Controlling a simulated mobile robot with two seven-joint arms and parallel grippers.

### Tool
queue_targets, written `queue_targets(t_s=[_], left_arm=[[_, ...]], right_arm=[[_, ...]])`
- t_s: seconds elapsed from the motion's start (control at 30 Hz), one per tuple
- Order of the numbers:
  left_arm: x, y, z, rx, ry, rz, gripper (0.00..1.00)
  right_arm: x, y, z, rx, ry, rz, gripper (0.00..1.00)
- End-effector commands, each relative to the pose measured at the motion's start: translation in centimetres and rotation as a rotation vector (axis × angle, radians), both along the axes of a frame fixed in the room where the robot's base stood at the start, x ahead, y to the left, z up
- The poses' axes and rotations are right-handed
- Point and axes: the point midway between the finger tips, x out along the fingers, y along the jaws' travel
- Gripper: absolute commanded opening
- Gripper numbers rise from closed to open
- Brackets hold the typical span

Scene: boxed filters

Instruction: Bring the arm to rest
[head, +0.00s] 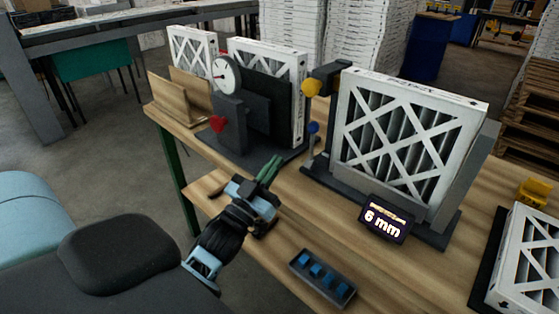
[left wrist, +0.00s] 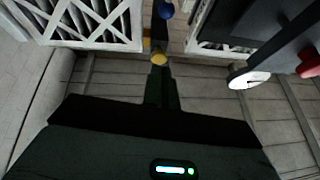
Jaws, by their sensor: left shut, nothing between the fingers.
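My left gripper (head: 271,167) is in the middle of the head view, above the front edge of the wooden workbench (head: 285,205). Its green fingers are shut with nothing between them and point up the picture, toward the gap between two fixtures. In the left wrist view the closed fingers (left wrist: 159,86) show at the centre. My right gripper is not in view.
A dial-gauge fixture (head: 228,110) stands left of the gripper. A white-framed filter (head: 405,140) stands in a fixture to the right, behind a "6 mm" display (head: 385,219). A tray of blue pieces (head: 322,277) lies near the front edge. Another filter (head: 530,262) is at far right.

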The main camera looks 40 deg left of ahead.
Motion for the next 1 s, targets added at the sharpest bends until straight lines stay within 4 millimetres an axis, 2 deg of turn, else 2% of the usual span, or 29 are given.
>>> queue_targets(t_s=[0.33, 0.47, 0.57, 0.67, 0.8, 0.87, 1.0], left_arm=[[0.0, 0.0, 0.0, 0.0, 0.001, 0.0, 0.0], [-0.4, -0.5, -1.9, -0.003, 0.059, -0.005, 0.0], [-1.6, -1.7, -5.8, -0.005, 0.18, -0.013, 0.0], [-4.0, -3.4, -11.2, -0.007, 0.349, -0.03, 0.0], [-9.0, -6.1, -18.5, -0.008, 0.592, -0.06, 0.0], [-11.5, -7.3, -21.3, -0.005, 0.693, -0.076, 0.0], [-18.2, -10.0, -26.8, 0.0, 0.916, -0.117, 0.0]], right_arm=[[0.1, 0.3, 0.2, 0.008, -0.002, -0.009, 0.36], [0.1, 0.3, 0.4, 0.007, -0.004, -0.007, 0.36], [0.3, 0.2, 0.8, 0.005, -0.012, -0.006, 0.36], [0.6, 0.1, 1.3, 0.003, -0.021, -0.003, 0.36], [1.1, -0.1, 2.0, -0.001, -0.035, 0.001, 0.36], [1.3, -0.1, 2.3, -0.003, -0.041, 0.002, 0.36], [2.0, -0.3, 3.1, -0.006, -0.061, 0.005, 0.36]])
